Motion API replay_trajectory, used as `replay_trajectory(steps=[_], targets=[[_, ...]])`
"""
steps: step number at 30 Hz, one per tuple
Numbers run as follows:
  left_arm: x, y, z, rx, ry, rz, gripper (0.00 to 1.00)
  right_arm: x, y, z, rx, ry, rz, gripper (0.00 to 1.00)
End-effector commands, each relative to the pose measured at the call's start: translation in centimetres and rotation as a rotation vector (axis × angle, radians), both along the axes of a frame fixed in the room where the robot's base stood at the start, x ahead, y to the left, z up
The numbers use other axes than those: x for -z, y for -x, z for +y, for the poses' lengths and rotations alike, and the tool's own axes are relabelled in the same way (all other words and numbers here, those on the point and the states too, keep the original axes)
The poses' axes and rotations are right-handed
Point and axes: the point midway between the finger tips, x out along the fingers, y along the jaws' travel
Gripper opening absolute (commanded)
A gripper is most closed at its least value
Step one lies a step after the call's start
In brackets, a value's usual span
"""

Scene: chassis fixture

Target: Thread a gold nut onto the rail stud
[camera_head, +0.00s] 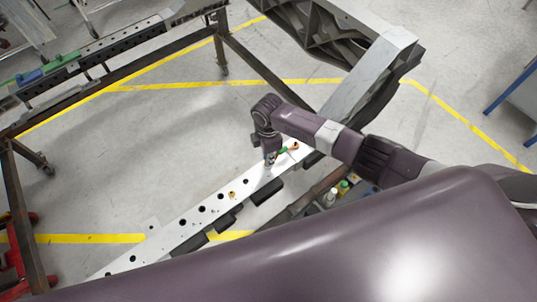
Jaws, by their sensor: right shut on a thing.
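The rail is a long, pale metal bar with dark holes (167,232), running from the lower left to the middle of the head view. My right gripper (270,160) points down over the upper part of the rail. It is shut on a small part at its fingertips, probably a gold nut, mostly hidden by the fingers. A small gold piece (232,195) sits on the rail, below and left of the gripper. An orange-gold piece (294,146) lies just right of the gripper, beside a green bit (282,151). I cannot make out the stud clearly. My left gripper is out of view.
Dark blocks (266,191) line the rail's near side. A white bottle (329,197) and small coloured items stand right of it. A grey chassis beam (370,75) rises beyond. A dark metal frame (110,68) stands at left. Open floor (150,150) lies between them.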

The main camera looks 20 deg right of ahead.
Motion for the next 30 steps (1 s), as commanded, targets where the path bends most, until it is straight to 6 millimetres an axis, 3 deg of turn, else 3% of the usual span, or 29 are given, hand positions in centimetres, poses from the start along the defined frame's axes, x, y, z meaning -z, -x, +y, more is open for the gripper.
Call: replay_trajectory(steps=[1,9,15,25,26,30], targets=[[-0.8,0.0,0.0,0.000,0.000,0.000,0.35,0.1,0.7,0.1,0.076,0.000,0.015,0.00],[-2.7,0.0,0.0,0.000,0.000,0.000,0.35,0.3,0.7,0.2,0.526,0.000,0.015,0.00],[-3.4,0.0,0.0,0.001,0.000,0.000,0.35,0.8,0.7,0.1,0.818,0.001,0.014,0.00],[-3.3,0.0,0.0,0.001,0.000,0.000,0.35,0.8,0.6,0.0,0.896,0.001,0.011,0.00],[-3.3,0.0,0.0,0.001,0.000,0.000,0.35,0.8,0.6,0.0,0.896,0.001,0.011,0.14],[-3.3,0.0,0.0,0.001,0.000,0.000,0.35,0.8,0.6,0.0,0.894,0.001,0.011,0.30]])
